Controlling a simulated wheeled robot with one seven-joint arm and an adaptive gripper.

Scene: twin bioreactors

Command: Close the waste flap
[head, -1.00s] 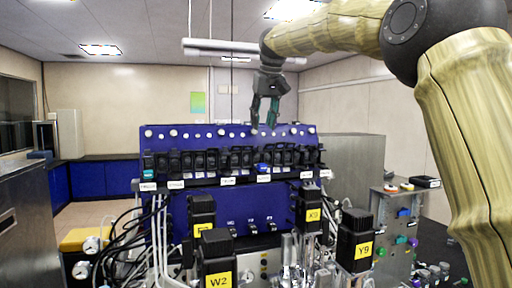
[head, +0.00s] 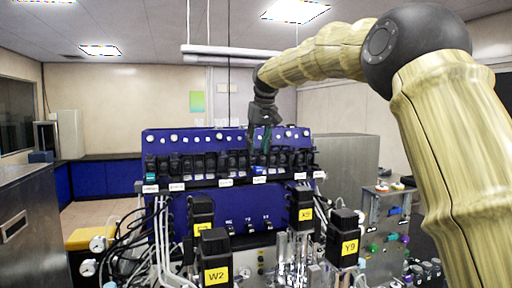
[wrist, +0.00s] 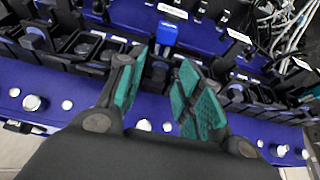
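A row of black pinch-valve-like units with flaps (head: 205,164) runs along the top of the blue bioreactor panel (head: 172,215). One unit has a bright blue part (head: 259,170), which also shows in the wrist view (wrist: 166,36) just beyond my fingers. White labels hang below the row, too small to read, so I cannot tell which flap is the waste one. My gripper (head: 262,146) is low over the back of the row, right behind the blue part. In the wrist view its teal-padded fingers (wrist: 160,72) are spread with nothing between them.
Black motor blocks marked W2 (head: 214,262), X3 (head: 301,207) and Y9 (head: 344,240) stand in front of the panel. Dark tubing (head: 125,240) crowds the left side. Round white knobs (wrist: 33,103) line the panel's top edge.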

